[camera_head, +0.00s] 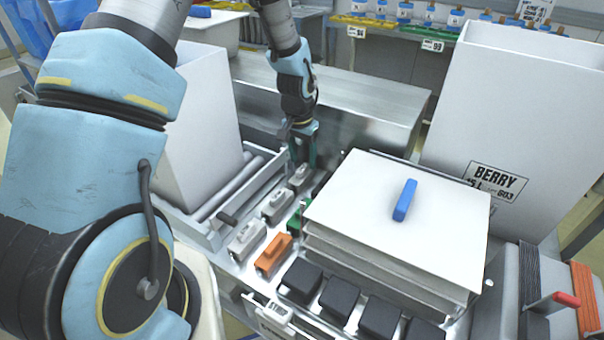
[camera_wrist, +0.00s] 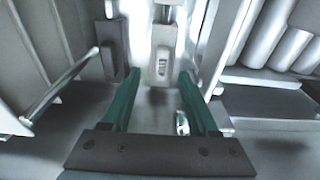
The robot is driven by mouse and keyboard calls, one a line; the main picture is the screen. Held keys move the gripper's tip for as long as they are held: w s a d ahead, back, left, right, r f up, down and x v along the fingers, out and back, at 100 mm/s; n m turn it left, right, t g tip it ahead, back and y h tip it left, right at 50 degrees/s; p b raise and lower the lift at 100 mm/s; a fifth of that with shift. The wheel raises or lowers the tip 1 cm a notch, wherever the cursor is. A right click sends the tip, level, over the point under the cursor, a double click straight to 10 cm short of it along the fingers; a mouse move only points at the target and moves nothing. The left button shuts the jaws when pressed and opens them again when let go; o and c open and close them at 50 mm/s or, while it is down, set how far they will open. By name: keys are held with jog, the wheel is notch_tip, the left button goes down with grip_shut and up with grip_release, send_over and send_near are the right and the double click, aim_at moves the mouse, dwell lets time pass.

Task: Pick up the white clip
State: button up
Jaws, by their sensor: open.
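Three white clips lie in a row on the metal surface in the head view: a far one (camera_head: 300,177), a middle one (camera_head: 277,205) and a near one (camera_head: 247,238). My gripper (camera_head: 301,158) points down just above and behind the far clip. In the wrist view, my gripper's two green fingers (camera_wrist: 159,75) are spread apart with nothing held between them. A pale clip (camera_wrist: 163,62) shows ahead, between the fingertips. I cannot tell which of the three it is.
An orange clip (camera_head: 273,254) and partly hidden green clips (camera_head: 296,220) sit beside the white ones. A stack of white boards (camera_head: 350,200) with a blue handle (camera_head: 404,200) stands right. Black blocks (camera_head: 339,295) line the front. Tall white boxes (camera_head: 200,125) (camera_head: 510,120) flank the area.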

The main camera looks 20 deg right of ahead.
aim_at(302, 168)
jog(key=shift+w+f+p, duration=0.1)
jog(key=shift+f+p, duration=0.8)
jog(key=shift+f, duration=1.8)
grip_shut()
